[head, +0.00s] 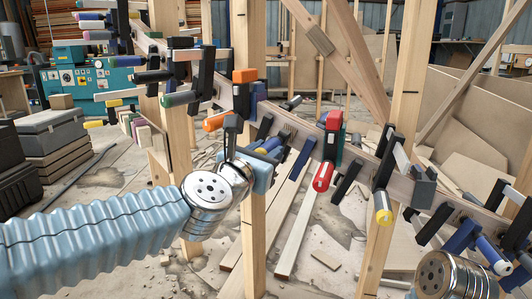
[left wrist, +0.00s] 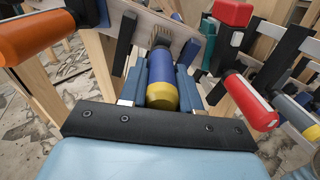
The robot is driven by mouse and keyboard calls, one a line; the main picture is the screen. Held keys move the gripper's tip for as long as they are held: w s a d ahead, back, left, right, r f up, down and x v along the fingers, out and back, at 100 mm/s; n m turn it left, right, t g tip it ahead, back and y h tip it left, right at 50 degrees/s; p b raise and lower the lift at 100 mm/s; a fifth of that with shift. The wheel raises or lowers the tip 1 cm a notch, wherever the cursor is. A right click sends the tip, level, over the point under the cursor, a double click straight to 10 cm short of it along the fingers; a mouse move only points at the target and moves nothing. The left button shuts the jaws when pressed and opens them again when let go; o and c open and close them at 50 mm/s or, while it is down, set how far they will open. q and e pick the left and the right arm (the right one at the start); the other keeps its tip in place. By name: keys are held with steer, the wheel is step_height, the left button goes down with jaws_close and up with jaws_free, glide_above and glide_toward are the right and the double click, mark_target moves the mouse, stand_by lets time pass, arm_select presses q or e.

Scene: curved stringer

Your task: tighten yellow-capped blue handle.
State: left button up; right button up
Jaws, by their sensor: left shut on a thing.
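The yellow-capped blue handle (left wrist: 163,75) is in the middle of the left wrist view, its yellow cap (left wrist: 162,97) facing my palm. My left gripper (left wrist: 161,82) has one blue finger on each side of the handle and is shut on it. In the head view my left gripper (head: 264,162) is at the curved stringer (head: 222,92), and part of the blue handle (head: 270,146) shows beyond it; its cap is hidden there. My right gripper's fingers are not in view; only part of my right wrist shows at the bottom right.
Close by are an orange-handled clamp (head: 216,121) on the left and a red-handled clamp (head: 323,176) on the right. A grey handle with a yellow cap (head: 383,208) hangs further right. Wooden posts (head: 252,230) stand under the stringer.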

arm_select(q)
steer(key=m, duration=0.4)
steer(key=shift+a, duration=0.1)
steer(key=m+p, duration=0.1)
steer(key=m, duration=0.3)
steer(key=shift+w, duration=0.1)
steer(key=m+p, duration=0.1)
steer(key=m, duration=0.3)
steer(key=shift+r+m+p, duration=0.15)
steer(key=shift+m+p, duration=0.15)
steer(key=m+p, duration=0.1)
steer(key=m, duration=0.2)
steer(key=shift+m, duration=0.4)
steer(key=m+p, duration=0.2)
steer(key=m, duration=0.2)
steer(key=shift+r, duration=0.1)
steer(key=m+p, duration=0.2)
steer(key=m, duration=0.3)
steer(key=shift+r, duration=0.1)
steer(key=m+p, duration=0.2)
steer(key=m, duration=0.2)
jaws_close()
steer(key=shift+m+p, duration=0.75)
steer(key=shift+m, duration=1.35)
